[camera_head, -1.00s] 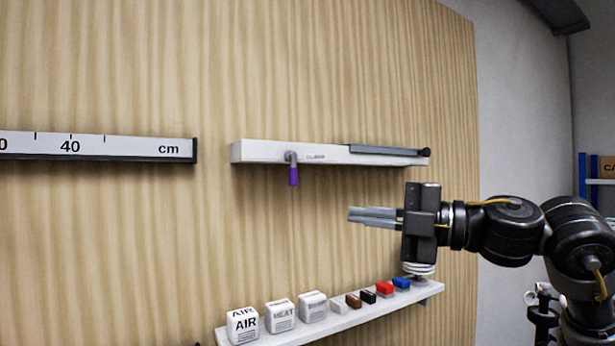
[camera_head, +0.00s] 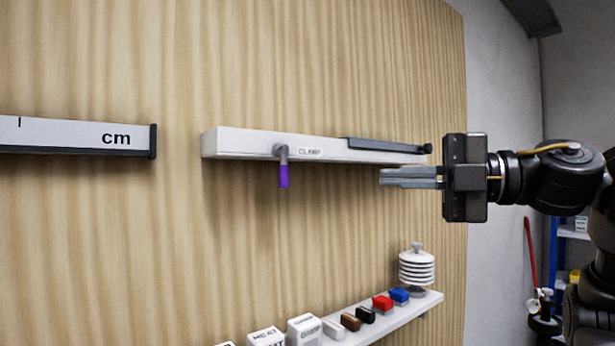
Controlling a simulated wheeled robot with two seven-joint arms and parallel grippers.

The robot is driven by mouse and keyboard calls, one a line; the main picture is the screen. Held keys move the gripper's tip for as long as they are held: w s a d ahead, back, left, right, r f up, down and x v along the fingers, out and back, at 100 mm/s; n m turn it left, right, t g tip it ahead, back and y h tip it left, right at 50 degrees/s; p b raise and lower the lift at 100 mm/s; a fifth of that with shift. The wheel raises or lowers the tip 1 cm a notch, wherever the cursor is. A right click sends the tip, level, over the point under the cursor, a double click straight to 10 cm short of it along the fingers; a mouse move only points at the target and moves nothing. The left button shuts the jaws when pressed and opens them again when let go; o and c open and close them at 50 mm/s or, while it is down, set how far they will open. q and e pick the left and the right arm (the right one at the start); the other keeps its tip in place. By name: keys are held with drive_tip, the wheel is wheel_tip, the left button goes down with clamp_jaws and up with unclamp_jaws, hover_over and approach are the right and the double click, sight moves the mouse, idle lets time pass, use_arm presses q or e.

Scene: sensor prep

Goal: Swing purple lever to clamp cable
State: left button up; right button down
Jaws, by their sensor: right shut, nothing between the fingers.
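The purple lever (camera_head: 283,175) hangs straight down from a grey pivot on the front of a white clamp bar (camera_head: 240,144) marked "CLAMP". The bar is fixed to the wood-grained wall. No cable can be made out at the clamp. My right gripper (camera_head: 382,177) is shut and empty, pointing left. Its fingertips are to the right of the lever at about its height, with a clear gap between them, just below the bar's right part. My left gripper is out of view.
A white shelf (camera_head: 412,311) below carries a white ribbed sensor shield (camera_head: 416,268), several small coloured blocks and white labelled boxes. A ruler (camera_head: 70,133) marked "cm" is on the wall at left. The wall between lever and gripper is clear.

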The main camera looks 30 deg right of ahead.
sight(282, 168)
use_arm(q)
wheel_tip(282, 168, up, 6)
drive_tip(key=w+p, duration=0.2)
drive_tip(key=p, duration=0.3)
drive_tip(key=shift+p, duration=0.35)
use_arm(e)
drive_tip(key=x, duration=1.3)
drive_tip(key=shift+w+a, duration=0.2)
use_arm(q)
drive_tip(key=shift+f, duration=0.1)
